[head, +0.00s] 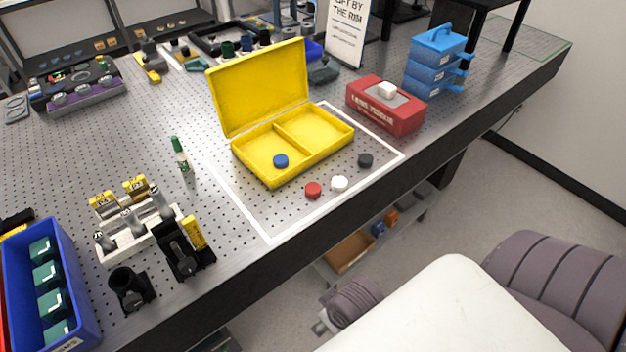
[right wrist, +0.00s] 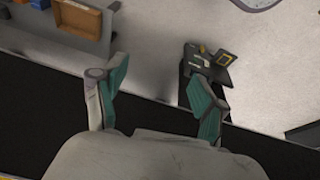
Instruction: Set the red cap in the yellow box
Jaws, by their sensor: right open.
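The red cap (head: 313,190) lies on the perforated table, inside a white outlined area, in front of the yellow box (head: 265,172). The box stands open with its lid (head: 258,85) raised at the back, and a divider splits it into two compartments. A white cap (head: 339,183) and a black cap (head: 365,160) lie to the right of the red cap. My right gripper (right wrist: 160,85) is open and empty in the right wrist view, with no cap in that view. My left gripper is not in view.
A red tissue box (head: 386,106) and blue stacked cases (head: 436,62) stand right of the yellow box. A green-capped bottle (head: 181,155), a metal holder (head: 135,230) and a blue bin (head: 50,285) are to the left. The table's front edge runs close to the caps.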

